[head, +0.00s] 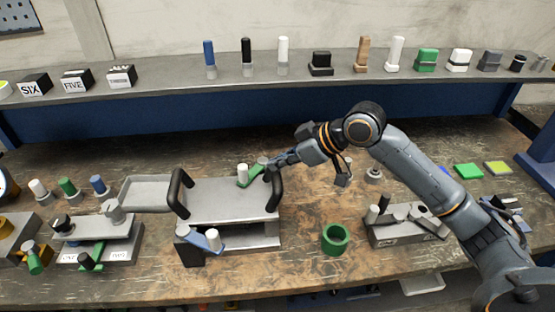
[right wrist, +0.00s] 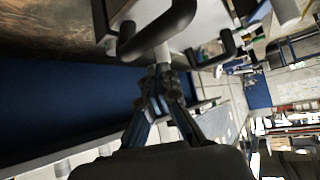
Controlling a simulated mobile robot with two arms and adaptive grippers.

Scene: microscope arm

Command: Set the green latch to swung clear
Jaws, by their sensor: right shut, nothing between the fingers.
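The green latch (head: 251,176) is a short green bar at the back edge of the grey box-like fixture (head: 228,203) in the head view. It lies slanted, with a white knob (head: 242,173) by its left end. My right gripper (head: 271,163) is shut and empty, close to the latch's right end and behind the fixture's right black handle (head: 275,190). Whether it touches the latch I cannot tell. In the right wrist view the shut fingertips (right wrist: 160,76) are just short of a pale peg, near a black handle (right wrist: 160,30). My left gripper is not in view.
A blue latch (head: 205,240) with a white knob is on the fixture's front. A green ring (head: 335,239) stands to its right, and a grey tray (head: 146,193) is to its left. The shelf (head: 180,80) behind holds several small items. The bench between ring and fixture is clear.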

